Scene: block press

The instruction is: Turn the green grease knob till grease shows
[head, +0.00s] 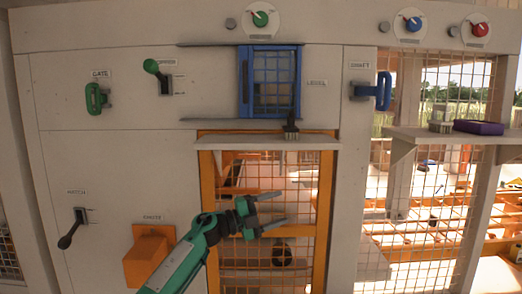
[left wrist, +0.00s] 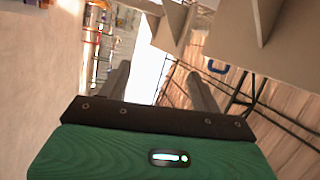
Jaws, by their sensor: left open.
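The green grease knob (head: 260,18) sits on a round white dial at the top of the panel in the head view, with a small grey round fitting (head: 231,24) to its left. No grease can be made out at this size. My left gripper (head: 277,208) is open and empty, in front of the orange-framed mesh door, well below the knob. Its two fingers also show in the left wrist view (left wrist: 160,88), with nothing between them. The knob cannot be made out in the left wrist view. My right gripper is not in view.
A shelf (head: 265,142) juts out between my left gripper and the knob, below a blue-framed window (head: 270,83). A green handle (head: 96,98), a green-tipped lever (head: 152,67) and a blue handle (head: 381,91) stick out. Blue (head: 413,24) and red (head: 478,29) knobs are at right.

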